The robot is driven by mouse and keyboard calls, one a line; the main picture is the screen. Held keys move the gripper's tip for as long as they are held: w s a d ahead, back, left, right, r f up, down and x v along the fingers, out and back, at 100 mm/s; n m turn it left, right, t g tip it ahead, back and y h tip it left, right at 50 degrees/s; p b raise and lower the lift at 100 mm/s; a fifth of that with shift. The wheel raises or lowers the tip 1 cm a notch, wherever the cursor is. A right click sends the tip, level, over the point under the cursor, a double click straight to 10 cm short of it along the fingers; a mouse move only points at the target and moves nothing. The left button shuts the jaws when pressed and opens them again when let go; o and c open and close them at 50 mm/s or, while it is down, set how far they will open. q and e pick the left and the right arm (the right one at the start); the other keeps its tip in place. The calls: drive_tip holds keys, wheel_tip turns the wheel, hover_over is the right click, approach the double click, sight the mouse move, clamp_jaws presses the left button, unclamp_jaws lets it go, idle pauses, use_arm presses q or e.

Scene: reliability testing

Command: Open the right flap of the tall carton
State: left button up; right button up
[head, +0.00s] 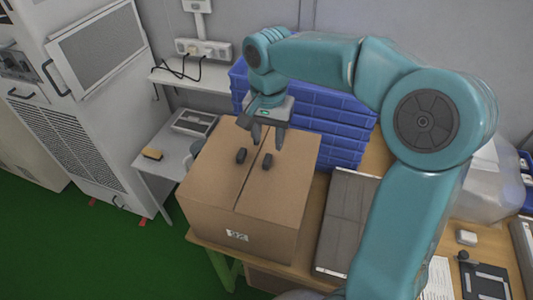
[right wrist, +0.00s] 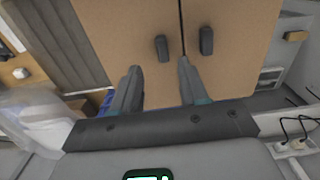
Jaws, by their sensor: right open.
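The tall carton (head: 245,195) is a brown cardboard box standing on a wooden table. Its top flaps look closed, meeting at a dark centre seam. The right flap (head: 290,165) bears a dark handle (head: 266,162), and the left flap bears another dark handle (head: 241,156). My right gripper (head: 268,142) is open and empty over the back of the carton top, behind the handles. In the right wrist view, its fingers (right wrist: 159,66) point toward the right flap's handle (right wrist: 162,48), which lies beyond and between the tips, apart from them. My left gripper is not in view.
Stacked blue crates (head: 335,125) stand behind the carton. A flat grey case (head: 345,215) lies right of it. A small side table (head: 165,160) with a tray (head: 194,122) is at the left. A white shelf (head: 195,77) with cables is behind.

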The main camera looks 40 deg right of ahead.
sight(267, 159)
drive_tip(key=f, duration=0.6)
drive_tip(key=shift+w+a, duration=0.15)
drive_tip(key=shift+w, duration=0.15)
drive_tip(key=shift+s+d+f, duration=0.2)
drive_tip(key=shift+d+f, duration=0.05)
drive_tip(key=shift+f, duration=0.15)
drive_tip(key=shift+w+a, duration=0.2)
drive_tip(key=shift+c, duration=1.2)
clamp_jaws()
